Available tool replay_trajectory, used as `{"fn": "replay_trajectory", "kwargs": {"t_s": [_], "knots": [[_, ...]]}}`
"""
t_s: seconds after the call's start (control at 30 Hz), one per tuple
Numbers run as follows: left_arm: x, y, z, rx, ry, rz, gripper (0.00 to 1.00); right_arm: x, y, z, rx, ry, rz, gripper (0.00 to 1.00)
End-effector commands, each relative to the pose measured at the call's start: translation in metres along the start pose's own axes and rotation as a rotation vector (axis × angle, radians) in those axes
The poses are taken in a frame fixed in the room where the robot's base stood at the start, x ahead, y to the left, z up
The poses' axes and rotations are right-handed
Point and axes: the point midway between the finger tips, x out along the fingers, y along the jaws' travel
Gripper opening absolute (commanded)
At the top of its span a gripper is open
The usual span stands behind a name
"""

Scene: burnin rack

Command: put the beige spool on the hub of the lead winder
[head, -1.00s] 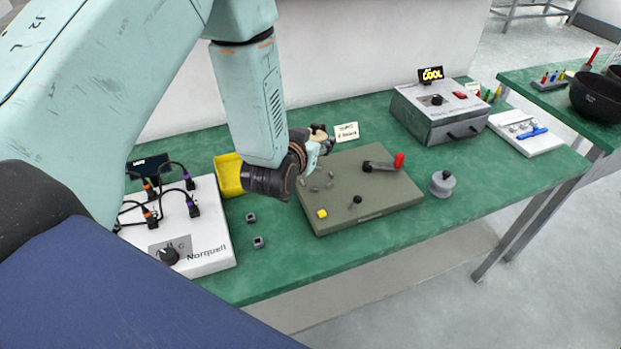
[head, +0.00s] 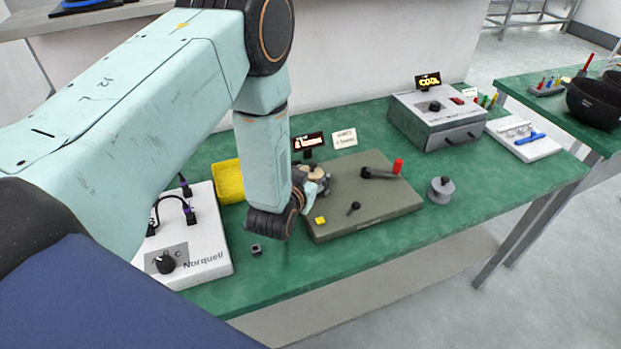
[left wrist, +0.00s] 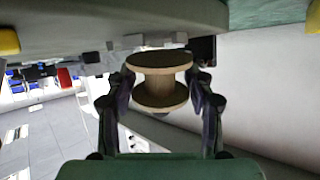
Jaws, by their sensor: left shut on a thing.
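The beige spool (left wrist: 160,95) has two round flanges and a narrower core. My left gripper (left wrist: 160,88) is shut on it, with a finger on either side. In the head view the spool (head: 317,171) shows small and partly covered in my left gripper (head: 314,184), over the left part of the lead winder's olive board (head: 390,208). The winder has a dark crank with a red handle (head: 398,166), a small black knob (head: 355,206) and a yellow block (head: 320,220). The hub cannot be made out behind the gripper. My right gripper is out of view.
A grey weight-like cylinder (head: 441,190) stands right of the board. A white Norquell box (head: 205,262) with cables and a yellow bin (head: 229,182) are at left. A grey oven-like box (head: 437,122) stands behind right. Small signs stand behind the board.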

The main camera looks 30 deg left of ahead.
Motion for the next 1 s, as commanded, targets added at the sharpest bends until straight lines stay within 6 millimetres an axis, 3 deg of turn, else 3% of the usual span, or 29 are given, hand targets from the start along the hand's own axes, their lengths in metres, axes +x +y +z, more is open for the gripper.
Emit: {"fn": "replay_trajectory", "kwargs": {"t_s": [0.57, 0.6, 0.83, 1.0], "knots": [[0.005, 0.001, 0.0109, -0.001, 0.002, 0.0, 0.17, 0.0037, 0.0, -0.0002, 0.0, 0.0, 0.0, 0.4], [0.0048, 0.001, 0.0104, -0.001, 0.002, 0.0, 0.56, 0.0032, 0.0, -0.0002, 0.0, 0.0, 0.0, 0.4], [0.0045, 0.0009, 0.0099, -0.001, 0.002, 0.0, 0.75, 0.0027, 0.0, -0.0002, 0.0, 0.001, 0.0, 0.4], [0.0045, 0.0009, 0.0099, -0.001, 0.002, 0.0, 0.76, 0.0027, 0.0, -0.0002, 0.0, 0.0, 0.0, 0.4]]}}
